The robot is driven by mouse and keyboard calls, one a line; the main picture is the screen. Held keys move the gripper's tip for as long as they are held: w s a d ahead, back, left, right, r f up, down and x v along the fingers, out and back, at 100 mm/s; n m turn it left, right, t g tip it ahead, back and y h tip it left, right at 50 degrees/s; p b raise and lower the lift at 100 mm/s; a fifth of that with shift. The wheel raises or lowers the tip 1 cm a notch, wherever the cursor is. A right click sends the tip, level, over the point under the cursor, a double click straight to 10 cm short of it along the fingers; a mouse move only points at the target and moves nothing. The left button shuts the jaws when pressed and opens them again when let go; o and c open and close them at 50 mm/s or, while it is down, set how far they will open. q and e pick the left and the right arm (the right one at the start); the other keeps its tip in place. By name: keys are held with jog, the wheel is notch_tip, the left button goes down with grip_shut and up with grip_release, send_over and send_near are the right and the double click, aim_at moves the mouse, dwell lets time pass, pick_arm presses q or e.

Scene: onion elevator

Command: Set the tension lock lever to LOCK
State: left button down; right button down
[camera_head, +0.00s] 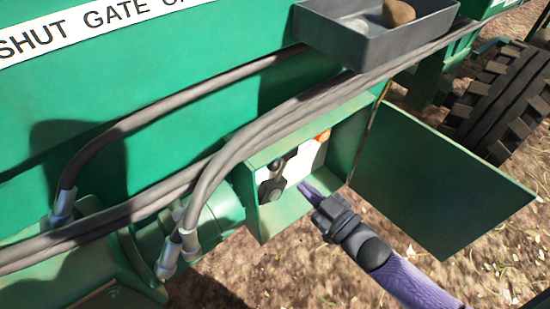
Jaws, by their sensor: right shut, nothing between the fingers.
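A black lever (271,187) with a round base sits on a pale panel (308,157) inside an open green box on the machine's side. A small orange part (322,136) shows at the panel's upper right. Any lettering on the panel is too small to read, so I cannot tell the lever's setting. My right gripper (307,190) is shut and empty. Its fingertips are at the box's open front, to the right of the lever and apart from it in the picture. My left gripper is not in view.
The box's green door (440,180) stands open to the right. Thick black hoses (270,125) cross above and left of the box. A grey tray (375,40) holding a brown object (398,12) is above. A tyre (500,100) is at right. Dry ground lies below.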

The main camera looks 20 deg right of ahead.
aim_at(276, 166)
jog(key=b+x, duration=0.2)
jog(key=x, duration=0.7)
jog(key=shift+w+a+b, duration=0.1)
jog(key=shift+w+b, duration=0.25)
jog(key=shift+b, duration=0.05)
